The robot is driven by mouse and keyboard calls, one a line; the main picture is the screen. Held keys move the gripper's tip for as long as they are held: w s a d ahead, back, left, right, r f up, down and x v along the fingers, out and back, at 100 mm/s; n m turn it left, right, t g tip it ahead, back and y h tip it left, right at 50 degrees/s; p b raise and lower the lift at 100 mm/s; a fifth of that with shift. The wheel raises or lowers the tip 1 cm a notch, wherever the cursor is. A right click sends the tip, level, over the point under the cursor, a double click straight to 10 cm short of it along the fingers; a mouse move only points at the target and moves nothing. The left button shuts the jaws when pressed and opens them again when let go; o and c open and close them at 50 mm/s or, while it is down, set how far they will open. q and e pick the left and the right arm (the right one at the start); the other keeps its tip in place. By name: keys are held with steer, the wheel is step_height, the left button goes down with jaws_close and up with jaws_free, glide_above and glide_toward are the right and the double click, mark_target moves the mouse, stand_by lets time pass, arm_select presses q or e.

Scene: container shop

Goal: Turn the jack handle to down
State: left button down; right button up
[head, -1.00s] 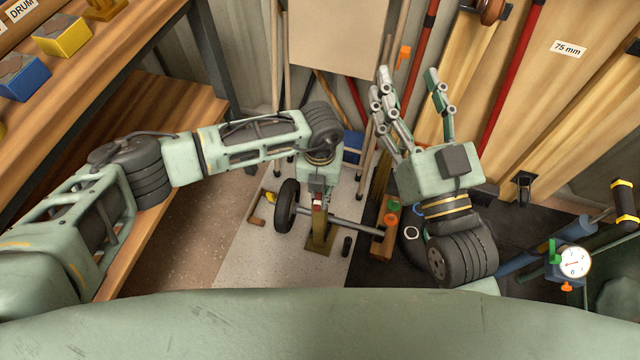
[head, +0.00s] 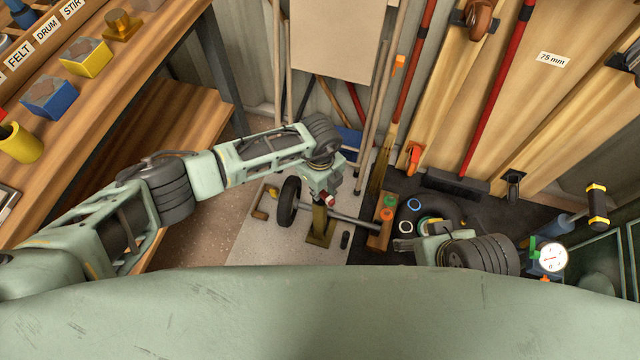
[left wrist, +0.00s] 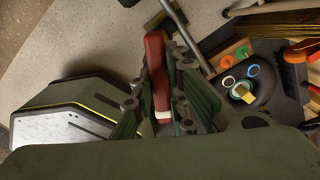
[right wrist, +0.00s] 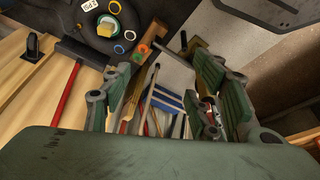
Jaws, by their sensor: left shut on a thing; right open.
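The jack (head: 319,225) is a brass-coloured post on a flat base, standing on the pale floor sheet beside a long axle. Its red handle (head: 328,199) shows just under my left gripper (head: 325,190). In the left wrist view the red handle (left wrist: 156,75), with a white band near one end, lies between the fingers of my left gripper (left wrist: 160,105), which is shut on it. The handle's exact tilt is hard to tell. My right gripper (right wrist: 160,85) is open and empty in its wrist view. In the head view its fingers are largely hidden, low beside the black tyre.
A black wheel (head: 289,202) sits on the axle left of the jack. A wooden block (head: 381,232) with orange and green rings stands to its right, beside a black tyre (head: 440,207). A round gauge (head: 551,257) is at right. A workbench (head: 120,60) runs along the left.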

arm_select(q)
steer(key=shift+r+n+p, duration=0.25)
steer(key=shift+n+p, duration=0.05)
steer(key=shift+n, duration=0.2)
steer(key=shift+n+p, duration=0.3)
steer(key=shift+n, duration=0.2)
steer(key=n+p, duration=0.2)
steer(key=n, duration=0.1)
steer(key=shift+f+n, duration=0.1)
steer(key=shift+n, duration=0.2)
steer(key=shift+w+f+n+p, duration=0.1)
steer(key=shift+n+p, duration=0.2)
steer(key=shift+p, duration=0.1)
arm_select(e)
steer(key=s+x, duration=0.2)
steer(key=x, duration=0.9)
steer(key=shift+a+f+g, duration=0.15)
steer(key=shift+f+g, duration=0.1)
steer(key=shift+g, duration=0.15)
arm_select(q)
steer(key=c, duration=1.7)
jaws_free()
